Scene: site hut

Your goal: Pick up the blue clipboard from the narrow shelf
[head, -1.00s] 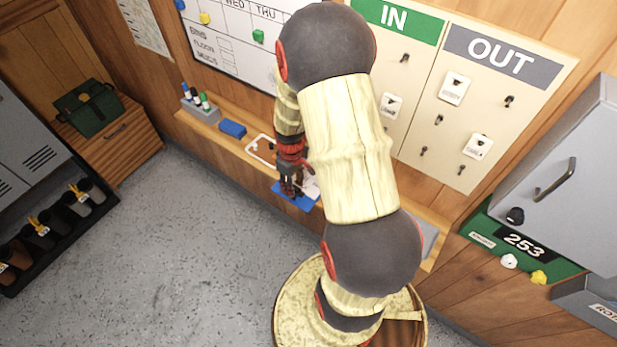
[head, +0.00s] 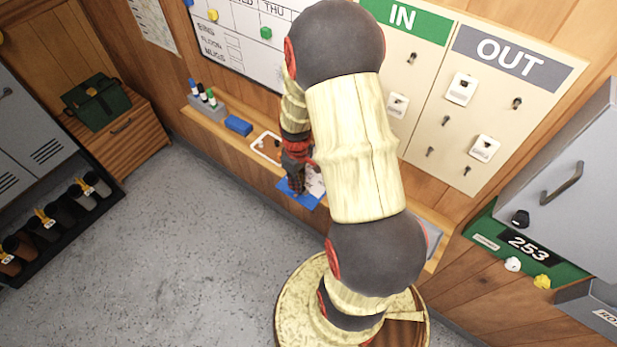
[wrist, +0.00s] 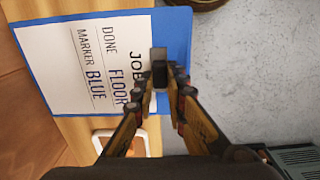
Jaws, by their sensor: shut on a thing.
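The blue clipboard (head: 288,193) lies on the narrow shelf (head: 222,140) below the wall boards, its front edge sticking out over the floor. In the wrist view the clipboard (wrist: 182,25) carries a white sheet (wrist: 60,60) with the words JOB, DONE, FLOOR, MARKER and BLUE. My gripper (head: 294,190) is at the clipboard's front edge. In the wrist view my gripper (wrist: 160,82) has its fingertips together at the board's edge, shut on it. My arm hides part of the clipboard in the head view.
A blue eraser block (head: 238,125) and a marker holder (head: 207,105) stand further left. A grey item (head: 434,240) is on the shelf at right. The floor (head: 190,240) in front is clear.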

